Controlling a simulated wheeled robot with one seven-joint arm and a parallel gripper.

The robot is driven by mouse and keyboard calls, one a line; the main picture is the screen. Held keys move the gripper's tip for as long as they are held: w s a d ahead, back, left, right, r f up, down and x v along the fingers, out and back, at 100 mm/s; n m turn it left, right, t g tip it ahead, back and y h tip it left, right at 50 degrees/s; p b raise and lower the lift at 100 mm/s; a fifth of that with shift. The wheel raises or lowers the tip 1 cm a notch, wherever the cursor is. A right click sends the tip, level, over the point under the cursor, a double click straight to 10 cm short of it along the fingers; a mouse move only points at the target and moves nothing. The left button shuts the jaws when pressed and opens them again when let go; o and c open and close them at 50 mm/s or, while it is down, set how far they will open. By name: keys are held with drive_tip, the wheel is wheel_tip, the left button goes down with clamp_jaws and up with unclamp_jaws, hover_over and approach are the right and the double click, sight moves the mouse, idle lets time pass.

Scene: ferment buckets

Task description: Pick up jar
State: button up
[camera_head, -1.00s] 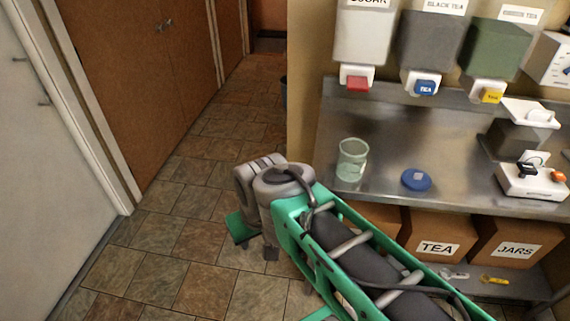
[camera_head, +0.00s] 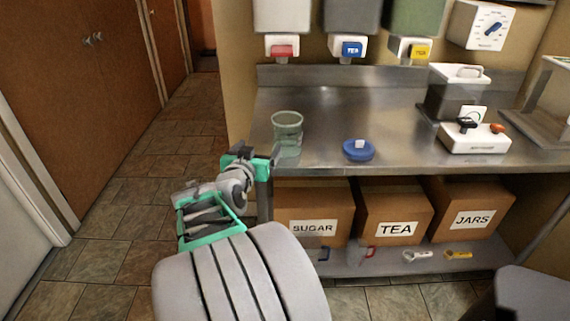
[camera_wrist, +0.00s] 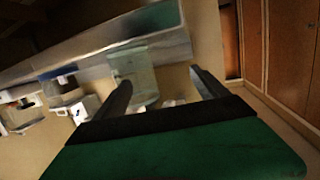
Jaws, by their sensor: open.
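The jar (camera_head: 287,132) is a clear, greenish glass jar standing upright and open-topped near the left front part of the metal counter. My gripper (camera_head: 262,154) is open and empty at the counter's front left edge, just left of and in front of the jar. In the wrist view the two fingers of my gripper (camera_wrist: 162,88) are spread apart. The translucent jar (camera_wrist: 138,72) shows between and beyond them, nearer the left finger. I cannot tell whether a finger touches it.
A blue lid (camera_head: 358,150) lies on the metal counter (camera_head: 320,110) right of the jar. A white scale-like device (camera_head: 474,138) stands farther right. Dispensers with red, blue and yellow taps hang above. Labelled boxes, including the tea box (camera_head: 395,212), sit on the shelf below.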

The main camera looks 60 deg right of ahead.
sight(284, 138)
drive_tip(key=o, duration=0.3)
drive_tip(key=s+d, duration=0.1)
drive_tip(key=s+d+g+h, duration=0.1)
drive_tip(key=s, duration=0.1)
drive_tip(key=s+d+m+h, duration=0.1)
drive_tip(key=d, duration=0.1)
drive_tip(key=shift+s+r, duration=0.25)
drive_tip(key=shift+r, duration=0.1)
drive_tip(key=d, duration=0.3)
drive_tip(key=w+d, duration=0.1)
drive_tip(key=d, duration=0.3)
drive_tip(key=shift+w, duration=0.2)
drive_tip(key=shift+c, duration=0.3)
drive_tip(key=shift+r, duration=0.1)
drive_tip(key=c, duration=1.7)
